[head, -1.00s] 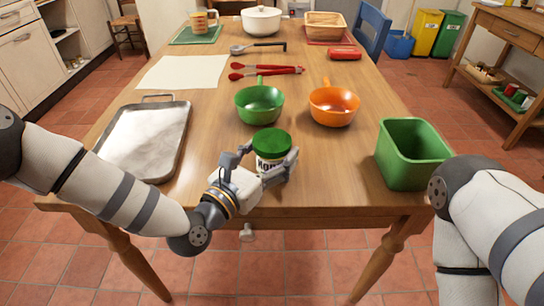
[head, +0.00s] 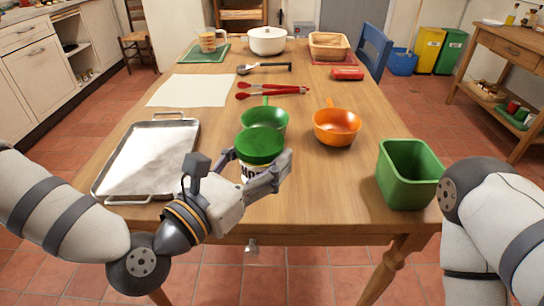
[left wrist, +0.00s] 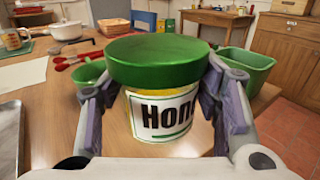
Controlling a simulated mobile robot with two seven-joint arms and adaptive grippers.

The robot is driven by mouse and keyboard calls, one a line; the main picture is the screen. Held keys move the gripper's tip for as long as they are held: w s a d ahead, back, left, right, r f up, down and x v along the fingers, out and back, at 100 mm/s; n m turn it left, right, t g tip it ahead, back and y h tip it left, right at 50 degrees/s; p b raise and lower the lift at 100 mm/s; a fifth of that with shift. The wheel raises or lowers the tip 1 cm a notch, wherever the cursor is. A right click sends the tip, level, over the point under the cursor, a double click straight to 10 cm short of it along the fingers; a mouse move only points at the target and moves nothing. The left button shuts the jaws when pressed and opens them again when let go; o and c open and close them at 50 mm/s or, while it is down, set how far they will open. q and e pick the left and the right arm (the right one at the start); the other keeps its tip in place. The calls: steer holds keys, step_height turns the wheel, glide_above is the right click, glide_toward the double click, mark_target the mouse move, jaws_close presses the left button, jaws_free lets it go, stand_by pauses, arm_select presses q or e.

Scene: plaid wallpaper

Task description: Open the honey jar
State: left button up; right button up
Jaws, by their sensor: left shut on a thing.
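The honey jar (head: 253,173) is upright, with a wide green lid (head: 260,147) on top and a white label reading "Hon…". My left gripper (head: 264,168) is shut around the jar's body, below the lid, and appears to hold it above the front of the table. In the left wrist view the jar (left wrist: 162,117) stands between both fingers, with the lid (left wrist: 156,60) seated on it. My right arm is at the right edge of the head view; its gripper is out of frame.
A green bowl (head: 273,117) is just behind the jar, an orange bowl (head: 336,127) right of it. A metal tray (head: 150,155) lies left, a green bin (head: 408,175) right. Red tongs (head: 272,91) lie farther back. The table front (head: 325,195) between jar and bin is clear.

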mark_target(254, 161)
arm_select(q)
steer(key=s+r, duration=0.1)
steer(key=s+a, duration=0.1)
steer(key=s, duration=0.1)
steer(key=s+r+p, duration=0.1)
steer(key=shift+s+a+r, duration=0.2)
steer(key=shift+s+r, duration=0.1)
steer(key=shift+s, duration=0.05)
steer(key=shift+s+a, duration=0.1)
steer(key=shift+s, duration=0.05)
steer(key=shift+f, duration=0.2)
arm_select(e)
steer(key=shift+w+r+t, duration=0.3)
steer(key=shift+w+r, duration=0.5)
arm_select(q)
steer(key=o, duration=0.4)
steer(key=c, duration=0.8)
